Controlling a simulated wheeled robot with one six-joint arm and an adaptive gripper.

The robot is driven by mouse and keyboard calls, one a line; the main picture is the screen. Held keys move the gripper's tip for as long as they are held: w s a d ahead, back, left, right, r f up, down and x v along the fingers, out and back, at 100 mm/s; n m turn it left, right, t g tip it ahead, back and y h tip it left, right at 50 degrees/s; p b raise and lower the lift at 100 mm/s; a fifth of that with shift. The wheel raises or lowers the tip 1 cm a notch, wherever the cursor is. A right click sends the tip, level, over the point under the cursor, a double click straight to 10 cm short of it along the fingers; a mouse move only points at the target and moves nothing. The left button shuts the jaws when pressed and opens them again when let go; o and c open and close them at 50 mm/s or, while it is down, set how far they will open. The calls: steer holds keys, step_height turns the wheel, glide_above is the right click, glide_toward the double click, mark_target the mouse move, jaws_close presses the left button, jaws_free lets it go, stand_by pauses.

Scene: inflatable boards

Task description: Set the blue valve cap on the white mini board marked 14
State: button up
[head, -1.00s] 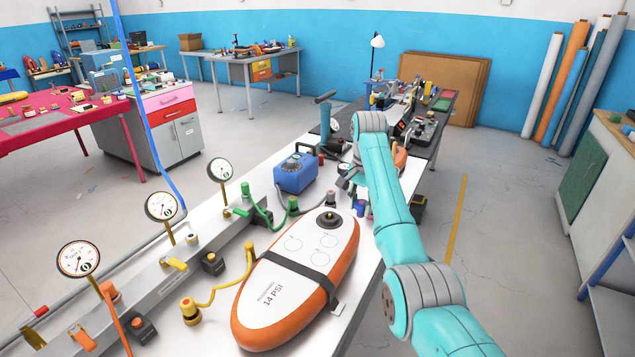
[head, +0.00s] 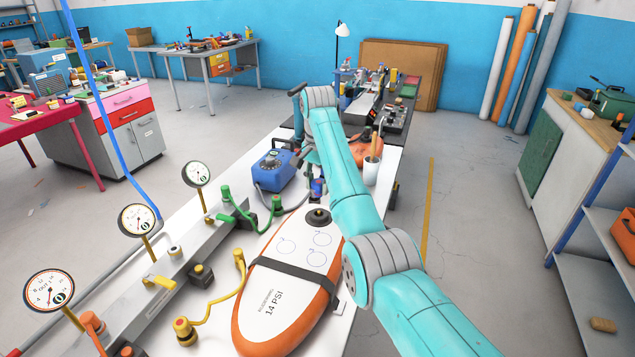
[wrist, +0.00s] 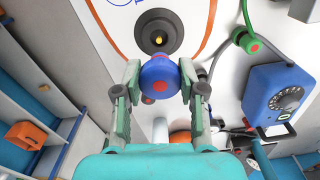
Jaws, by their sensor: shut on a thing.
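The white mini board (head: 285,285) with an orange rim and "14 PSI" print lies on the white bench, a black strap across it. Its black valve (head: 318,217) is at the far end; the wrist view shows this valve (wrist: 150,22) with a yellow centre. My gripper (wrist: 160,84) is shut on the blue valve cap (wrist: 159,70), which has a red spot. In the wrist view the cap overlaps the valve's lower edge; I cannot tell its height above it. The cap (head: 317,188) appears just beyond the valve in the head view. My arm hides much of the gripper there.
A blue box with a dial (head: 272,172) stands left of the cap, with a green-ended hose (head: 250,222) nearby. A yellow hose (head: 222,305) runs left of the board. Gauges (head: 136,220) line the left rail. A white cup (head: 370,172) stands right of my arm.

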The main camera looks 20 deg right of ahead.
mark_target(319, 212)
steer(key=shift+d+f, duration=0.1)
steer(key=shift+f, duration=2.6)
steer(key=shift+f, duration=1.35)
steer(key=o, duration=1.2)
steer(key=shift+c, duration=0.2)
steer(key=shift+r, duration=3.7)
